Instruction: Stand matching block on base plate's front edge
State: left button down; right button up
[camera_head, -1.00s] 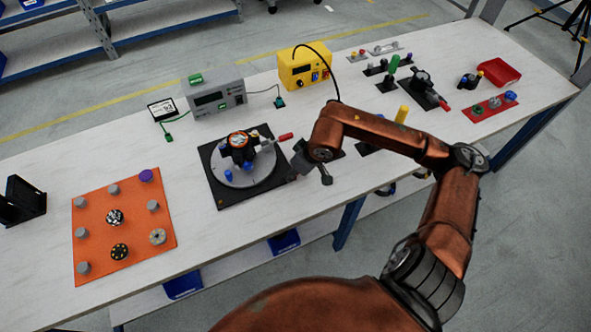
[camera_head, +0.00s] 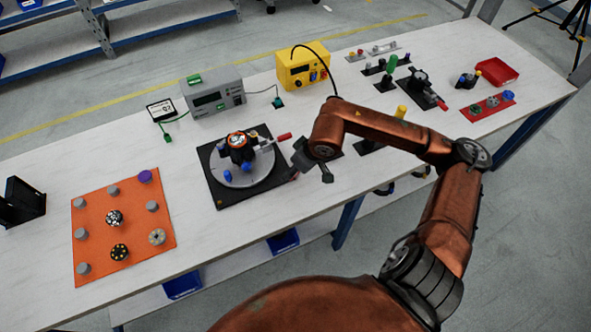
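The black base plate (camera_head: 218,188) lies flat on the table left of centre. It carries a grey round disc (camera_head: 258,178) with a dark, orange-topped fixture (camera_head: 240,142), blue blocks (camera_head: 246,166) and a red-handled clamp (camera_head: 283,137). I cannot tell which block is the matching one. My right gripper (camera_head: 312,172) is just right of the plate, pointing down at the table. Its dark fingers are small and partly hidden by my wrist, so its opening and any held object are unclear. My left gripper is not in view.
An orange mat (camera_head: 95,232) with several grey, black and purple pieces lies at the left. A grey meter (camera_head: 213,97) and yellow power box (camera_head: 301,69) stand behind the plate. More clamps and a red tray (camera_head: 497,72) are at right. The table's front strip is clear.

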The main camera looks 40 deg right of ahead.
jog(key=p+v, duration=0.2)
jog(key=v, duration=0.8)
jog(key=shift+r, duration=0.2)
jog(key=shift+s, duration=0.15)
